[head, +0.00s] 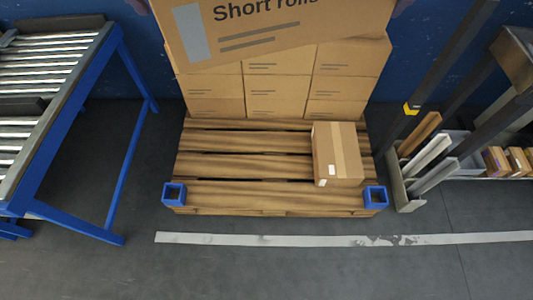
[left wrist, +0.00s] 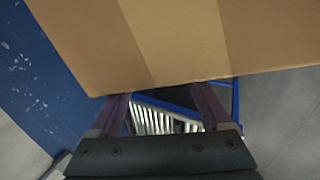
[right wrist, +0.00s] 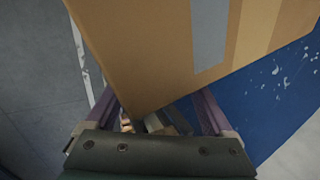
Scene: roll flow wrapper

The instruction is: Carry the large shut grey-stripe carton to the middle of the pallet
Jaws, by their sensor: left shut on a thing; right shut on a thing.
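The large carton (head: 275,32) has a grey stripe and the print "Short rolls". It is at the top of the head view, slightly tilted in the picture, partly cut off by the frame edge. My left gripper (left wrist: 163,98) is shut on one side of the carton, which fills the upper left wrist view (left wrist: 180,40). My right gripper (right wrist: 158,108) is shut on the other side, with the grey stripe close by in the right wrist view. The wooden pallet (head: 240,165) lies below, its middle and left boards bare.
Stacked cartons (head: 275,90) fill the pallet's back, partly hidden by the held carton. A smaller taped carton (head: 338,155) sits on the pallet's right. Blue corner blocks (head: 174,194) mark its front corners. A roller conveyor (head: 60,90) stands left; a rack with posts (head: 430,140) stands right.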

